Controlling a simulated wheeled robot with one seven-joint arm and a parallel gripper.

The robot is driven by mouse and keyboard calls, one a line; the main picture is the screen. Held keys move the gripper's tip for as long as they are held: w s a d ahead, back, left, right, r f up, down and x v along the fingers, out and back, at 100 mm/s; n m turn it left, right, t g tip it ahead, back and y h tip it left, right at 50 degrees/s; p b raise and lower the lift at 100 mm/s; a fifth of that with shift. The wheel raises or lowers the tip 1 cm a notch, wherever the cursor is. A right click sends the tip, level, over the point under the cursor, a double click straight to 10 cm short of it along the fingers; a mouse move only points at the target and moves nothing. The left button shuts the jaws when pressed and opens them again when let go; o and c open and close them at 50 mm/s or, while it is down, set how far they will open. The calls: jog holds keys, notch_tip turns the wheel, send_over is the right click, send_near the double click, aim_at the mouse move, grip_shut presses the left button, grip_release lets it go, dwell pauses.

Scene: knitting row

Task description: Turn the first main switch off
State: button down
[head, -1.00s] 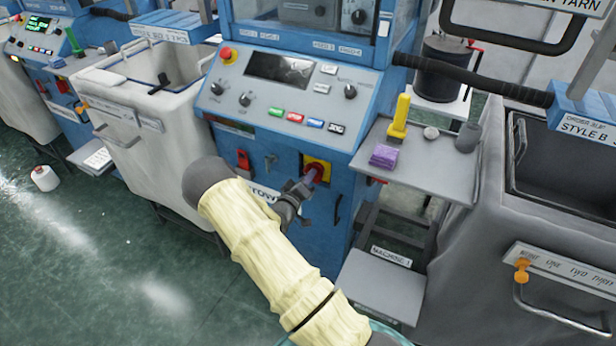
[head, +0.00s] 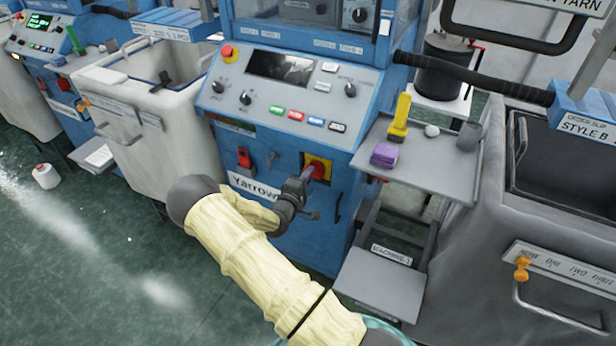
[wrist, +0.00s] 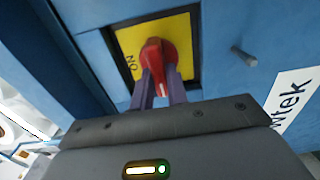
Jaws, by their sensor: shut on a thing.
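The main switch is a red rotary knob (wrist: 157,53) on a yellow plate (wrist: 186,40), set in the blue front of the machine; "ON" shows on the plate beside the knob in the wrist view. In the head view the yellow plate (head: 326,163) sits below the control panel, with the knob mostly hidden by my gripper.
A red switch (head: 243,158) and a small grey peg (head: 271,160) are left of the plate. A grey shelf (head: 440,172) with a yellow tool (head: 400,118) and purple block (head: 385,155) juts out at right. A grey bin (head: 470,255) stands beyond it.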

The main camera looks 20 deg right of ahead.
dwell(0.3)
jog(key=c, duration=1.4)
grip_release()
jog(key=shift+a, duration=0.15)
jog(key=v, duration=1.7)
jog(key=shift+s+a+f, duration=0.1)
jog(key=shift+s, duration=0.05)
